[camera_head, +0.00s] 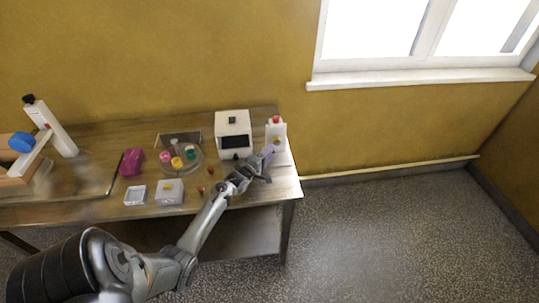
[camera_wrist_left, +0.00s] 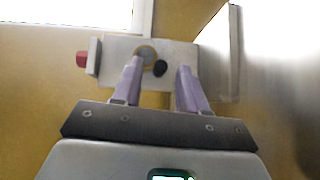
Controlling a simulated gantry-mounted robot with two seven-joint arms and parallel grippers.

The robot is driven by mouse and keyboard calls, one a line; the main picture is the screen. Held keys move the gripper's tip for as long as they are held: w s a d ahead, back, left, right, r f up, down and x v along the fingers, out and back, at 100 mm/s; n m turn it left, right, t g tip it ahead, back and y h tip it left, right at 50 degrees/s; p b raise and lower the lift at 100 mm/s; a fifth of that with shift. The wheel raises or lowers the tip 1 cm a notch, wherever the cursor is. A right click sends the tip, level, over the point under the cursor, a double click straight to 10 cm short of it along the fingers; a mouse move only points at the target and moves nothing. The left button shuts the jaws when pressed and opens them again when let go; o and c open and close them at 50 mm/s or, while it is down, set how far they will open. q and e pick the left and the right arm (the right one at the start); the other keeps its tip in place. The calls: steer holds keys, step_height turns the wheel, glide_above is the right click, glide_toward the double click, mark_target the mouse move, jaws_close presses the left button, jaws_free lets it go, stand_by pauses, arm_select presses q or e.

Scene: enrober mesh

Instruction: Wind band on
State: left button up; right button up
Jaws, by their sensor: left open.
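A small pale box (camera_head: 281,129) with a red button (camera_head: 276,119) on top stands at the right end of the table. A yellowish round part (camera_head: 276,140) shows low on its front. My left gripper (camera_head: 268,153) is just in front of this box. In the left wrist view, the open purple fingers (camera_wrist_left: 161,68) point at the box's face (camera_wrist_left: 120,48), with a round ringed part (camera_wrist_left: 146,54) and a black knob (camera_wrist_left: 160,68) at or between the fingertips. Whether the fingers touch anything, I cannot tell. No band can be made out. My right gripper is out of view.
A white machine (camera_head: 232,122) with a dark opening stands close left of the small box. The table's right edge is near.

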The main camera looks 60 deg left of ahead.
arm_select(q)
steer(key=shift+w+a, duration=0.1)
steer(key=shift+w, duration=0.2)
jaws_close()
